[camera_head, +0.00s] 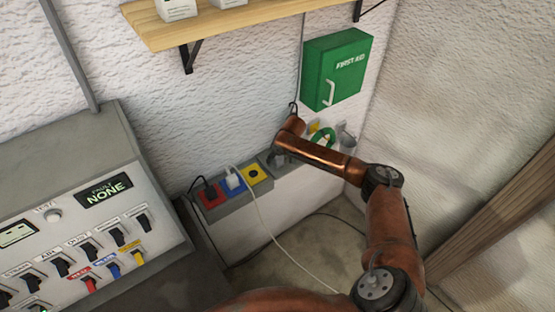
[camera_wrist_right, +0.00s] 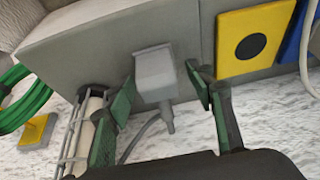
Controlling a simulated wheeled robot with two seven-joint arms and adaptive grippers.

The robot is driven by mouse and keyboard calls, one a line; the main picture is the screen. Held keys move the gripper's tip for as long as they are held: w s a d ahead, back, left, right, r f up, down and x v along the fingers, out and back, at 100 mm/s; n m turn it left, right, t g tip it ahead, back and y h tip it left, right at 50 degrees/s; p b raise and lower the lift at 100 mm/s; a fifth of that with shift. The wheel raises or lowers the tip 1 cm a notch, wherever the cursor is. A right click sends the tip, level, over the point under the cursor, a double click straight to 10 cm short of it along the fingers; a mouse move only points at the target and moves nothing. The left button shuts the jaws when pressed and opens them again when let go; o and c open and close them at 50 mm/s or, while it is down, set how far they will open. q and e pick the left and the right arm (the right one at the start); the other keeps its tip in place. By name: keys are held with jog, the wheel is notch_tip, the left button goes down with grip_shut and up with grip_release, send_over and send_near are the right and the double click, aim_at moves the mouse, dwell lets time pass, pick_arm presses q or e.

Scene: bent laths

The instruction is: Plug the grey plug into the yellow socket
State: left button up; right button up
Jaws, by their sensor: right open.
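The grey plug (camera_wrist_right: 157,75) is a boxy piece with a grey cord, against the grey wall strip in the right wrist view. My right gripper (camera_wrist_right: 166,94) is open, with its green-padded fingers on either side of the plug, apart from it. In the head view the right gripper (camera_head: 284,153) is at the strip, right of the yellow socket, and the plug is not clearly made out there. The yellow socket (camera_head: 253,175) is empty, with a dark round hole; it also shows in the right wrist view (camera_wrist_right: 252,45). My left gripper is out of view.
Left of the yellow socket are a blue socket (camera_head: 233,187) with a white plug and a red socket (camera_head: 209,200) with a black plug. A green coil (camera_head: 323,137) hangs beyond my right arm. A green first aid box (camera_head: 337,70) and a shelf (camera_head: 225,22) are above.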

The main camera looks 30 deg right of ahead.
jog(key=shift+c, duration=0.3)
jog(key=c, duration=1.1)
